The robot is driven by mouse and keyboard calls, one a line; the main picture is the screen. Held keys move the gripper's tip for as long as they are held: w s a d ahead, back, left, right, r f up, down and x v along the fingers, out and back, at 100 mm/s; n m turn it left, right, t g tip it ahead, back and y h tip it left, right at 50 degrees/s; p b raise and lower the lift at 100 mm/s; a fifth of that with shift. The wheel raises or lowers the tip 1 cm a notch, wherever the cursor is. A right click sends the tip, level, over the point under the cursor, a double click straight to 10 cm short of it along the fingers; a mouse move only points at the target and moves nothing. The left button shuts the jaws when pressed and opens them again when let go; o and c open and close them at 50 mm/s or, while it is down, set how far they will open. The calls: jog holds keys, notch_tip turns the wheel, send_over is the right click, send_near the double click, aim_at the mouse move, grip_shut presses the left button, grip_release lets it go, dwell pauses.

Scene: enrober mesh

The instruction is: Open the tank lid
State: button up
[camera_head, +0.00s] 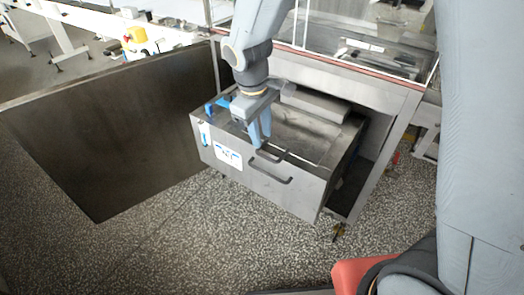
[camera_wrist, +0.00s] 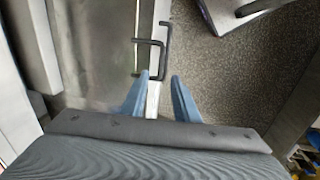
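The tank (camera_head: 300,196) is a steel box that stands pulled out below the machine. Its flat lid (camera_head: 318,146) lies closed on top, with a black bar handle (camera_head: 271,157) near the front edge. The lid handle also shows in the wrist view (camera_wrist: 162,55), just beyond my fingertips. My gripper (camera_head: 262,143) points down over the lid's front-left part, close to that handle. In the wrist view its two blue fingers (camera_wrist: 159,76) are apart with nothing between them that they grip. I cannot tell whether a finger touches the handle.
A second handle (camera_head: 272,178) is on the tank's front wall. A large open metal door (camera_head: 110,140) stands to the left. The machine frame (camera_head: 372,160) is behind and right of the tank. The speckled floor (camera_head: 180,255) in front is clear.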

aim_at(263, 155)
jog(key=shift+w+d+f, duration=0.1)
jog(key=shift+w+f, duration=0.1)
jog(key=shift+f, duration=1.1)
jog(key=shift+w+d+f, duration=0.1)
jog(key=shift+w+f, duration=0.1)
jog(key=shift+f, duration=1.05)
jog(key=shift+w+f, duration=0.2)
jog(key=shift+f, duration=1.1)
jog(key=shift+c, duration=0.4)
grip_shut()
